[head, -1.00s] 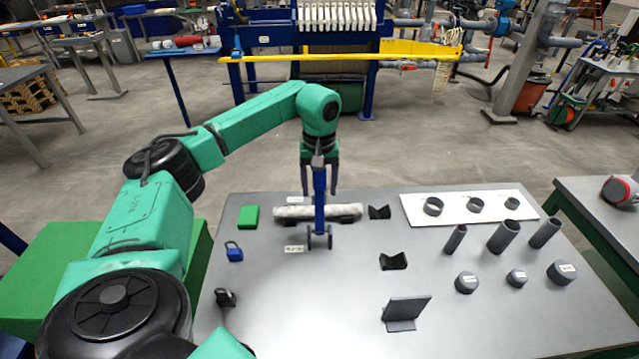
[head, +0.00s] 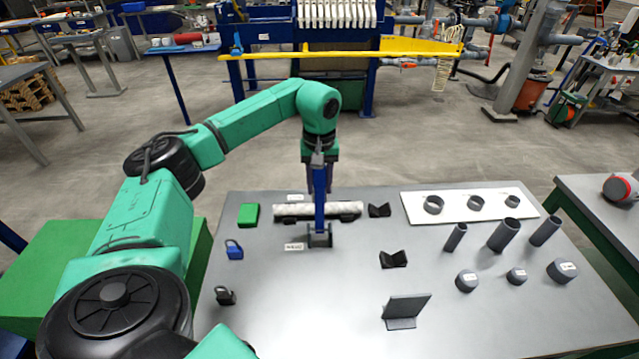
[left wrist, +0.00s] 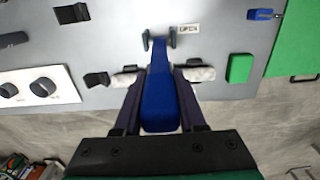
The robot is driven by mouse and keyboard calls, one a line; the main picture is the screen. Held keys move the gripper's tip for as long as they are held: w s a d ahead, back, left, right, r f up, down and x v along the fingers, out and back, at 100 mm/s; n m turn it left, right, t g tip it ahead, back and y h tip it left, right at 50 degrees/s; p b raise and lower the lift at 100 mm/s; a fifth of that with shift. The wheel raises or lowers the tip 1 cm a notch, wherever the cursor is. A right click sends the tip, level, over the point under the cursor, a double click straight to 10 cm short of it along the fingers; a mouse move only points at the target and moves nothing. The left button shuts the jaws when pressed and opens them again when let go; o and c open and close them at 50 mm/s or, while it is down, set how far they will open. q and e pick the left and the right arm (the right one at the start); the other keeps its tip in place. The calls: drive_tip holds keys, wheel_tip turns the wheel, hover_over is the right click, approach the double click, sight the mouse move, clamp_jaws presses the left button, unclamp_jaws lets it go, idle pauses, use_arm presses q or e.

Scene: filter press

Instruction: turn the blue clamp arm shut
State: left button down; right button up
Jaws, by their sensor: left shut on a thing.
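The blue clamp arm (head: 320,212) stands upright from a small grey bracket (head: 320,240) on the grey table. In the left wrist view the blue arm (left wrist: 159,100) runs between my fingers toward the bracket. My left gripper (head: 319,187) points down and is shut on the upper part of the blue arm, one finger on each side. It also shows in the left wrist view (left wrist: 160,82). A whitish roll (head: 340,210) lies crosswise by the arm, partly hidden behind it. A label reading OPEN (left wrist: 187,28) lies beside the bracket. My right gripper is not in view.
A green block (head: 248,215) and a blue padlock (head: 234,250) lie to the left. Black V-blocks (head: 393,259), upright grey tubes (head: 503,235) and a white board with rings (head: 455,218) are to the right.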

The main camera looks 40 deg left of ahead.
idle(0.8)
use_arm(q)
drive_tip(key=shift+w+a+r+p, duration=0.15)
drive_tip(key=shift+w+a+p, duration=0.15)
drive_tip(key=shift+w+p, duration=0.1)
drive_tip(key=shift+w+a+g+h, duration=0.25)
drive_tip(key=shift+g+h, duration=0.15)
drive_tip(key=shift+g, duration=0.1)
drive_tip(key=shift+w+a+f+g, duration=0.3)
drive_tip(key=shift+w+a+f, duration=0.15)
drive_tip(key=shift+w, duration=0.15)
drive_tip(key=shift+w+a+g+h, duration=0.2)
drive_tip(key=shift+w+g+h, duration=0.1)
drive_tip(key=shift+h, duration=0.2)
drive_tip(key=shift+a, duration=0.1)
drive_tip(key=shift+c, duration=2.4)
unclamp_jaws()
